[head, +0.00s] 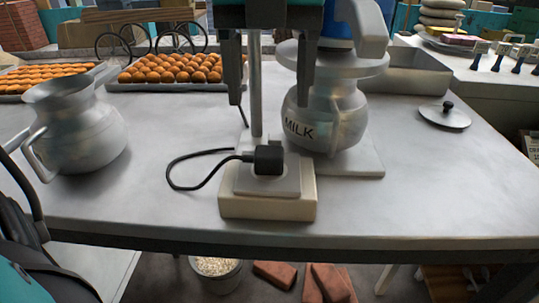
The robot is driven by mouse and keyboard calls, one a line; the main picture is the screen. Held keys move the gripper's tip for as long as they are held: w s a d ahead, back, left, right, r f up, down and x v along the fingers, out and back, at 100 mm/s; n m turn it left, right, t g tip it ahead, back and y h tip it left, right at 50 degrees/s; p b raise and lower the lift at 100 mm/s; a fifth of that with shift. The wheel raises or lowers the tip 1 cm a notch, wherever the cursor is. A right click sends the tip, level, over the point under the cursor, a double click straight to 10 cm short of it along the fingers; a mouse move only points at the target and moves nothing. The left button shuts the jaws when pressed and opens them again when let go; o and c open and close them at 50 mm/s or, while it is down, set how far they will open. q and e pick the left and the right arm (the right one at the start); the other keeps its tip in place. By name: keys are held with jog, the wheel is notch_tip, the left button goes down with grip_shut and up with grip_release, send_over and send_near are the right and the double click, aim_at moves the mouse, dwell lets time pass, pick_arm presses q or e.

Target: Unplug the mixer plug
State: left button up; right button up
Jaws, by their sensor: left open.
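The black mixer plug (268,159) sits on the metal-topped socket block (268,205) near the front middle of the table. A black cable (180,162) loops to the left from the plug. My left gripper (270,103) comes down from the top, open, with one finger on each side of a grey vertical post. In the picture its fingertips are above the plug and apart from it. The mixer (335,62) stands behind and to the right, with a metal jug marked MILK (325,122) under it. My right gripper is not in view.
A metal pitcher (75,125) stands at the left. Trays of round orange-brown pastries (172,70) lie at the back left. A lid (444,116) lies at the right. The table front (400,225) is clear to the right of the block.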

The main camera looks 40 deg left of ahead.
aim_at(262, 152)
pick_arm(q)
jog(key=shift+f, duration=0.15)
jog(key=shift+f, duration=0.55)
notch_tip(262, 152, down, 7)
jog(key=b, duration=0.5)
jog(key=shift+f+b, duration=0.35)
jog(key=shift+b, duration=0.2)
jog(key=shift+s+a+f, duration=0.1)
jog(key=shift+s+a, duration=0.1)
jog(key=shift+a, duration=0.1)
jog(key=shift+s+a+b, duration=0.1)
jog(key=shift+b, duration=0.3)
